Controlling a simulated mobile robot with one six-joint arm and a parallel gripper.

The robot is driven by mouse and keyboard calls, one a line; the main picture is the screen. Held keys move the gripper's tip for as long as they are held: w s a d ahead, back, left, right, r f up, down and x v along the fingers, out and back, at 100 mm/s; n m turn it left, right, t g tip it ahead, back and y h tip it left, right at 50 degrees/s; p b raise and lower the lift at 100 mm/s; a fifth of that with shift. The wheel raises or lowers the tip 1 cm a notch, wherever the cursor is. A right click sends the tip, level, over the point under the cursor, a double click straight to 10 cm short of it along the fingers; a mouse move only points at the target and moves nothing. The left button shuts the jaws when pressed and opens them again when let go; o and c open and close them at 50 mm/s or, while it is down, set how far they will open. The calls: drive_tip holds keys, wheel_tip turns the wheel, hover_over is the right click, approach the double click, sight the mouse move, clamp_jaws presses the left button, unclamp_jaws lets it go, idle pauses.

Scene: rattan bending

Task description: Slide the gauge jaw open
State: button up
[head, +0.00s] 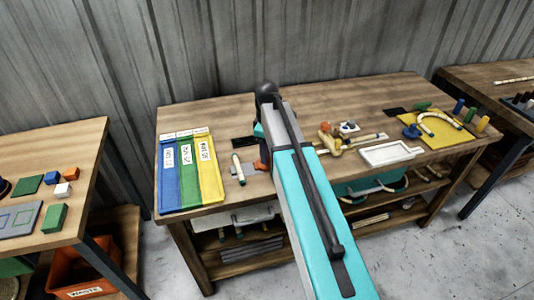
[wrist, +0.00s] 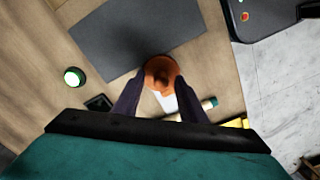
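An orange round piece with a darker raised middle (wrist: 161,72) lies between and just beyond the fingertips of my gripper (wrist: 161,82) in the wrist view. I cannot tell whether it is the gauge jaw. A white piece (wrist: 168,103) shows just below it, between the fingers. My two dark fingers stand apart, one on each side; I see no clear grip, and contact is unclear. In the head view the orange piece (head: 261,165) shows beside my teal arm at the bench's front, and the arm hides most of the gripper. The rest of the gauge is not clear.
Blue, green and yellow panels (head: 188,172) are left; a white tray (head: 390,153) is right.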

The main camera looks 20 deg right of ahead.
wheel_tip(320, 180, up, 13)
drive_tip(key=b, duration=0.3)
idle(0.6)
drive_tip(key=shift+s, duration=0.1)
idle(0.3)
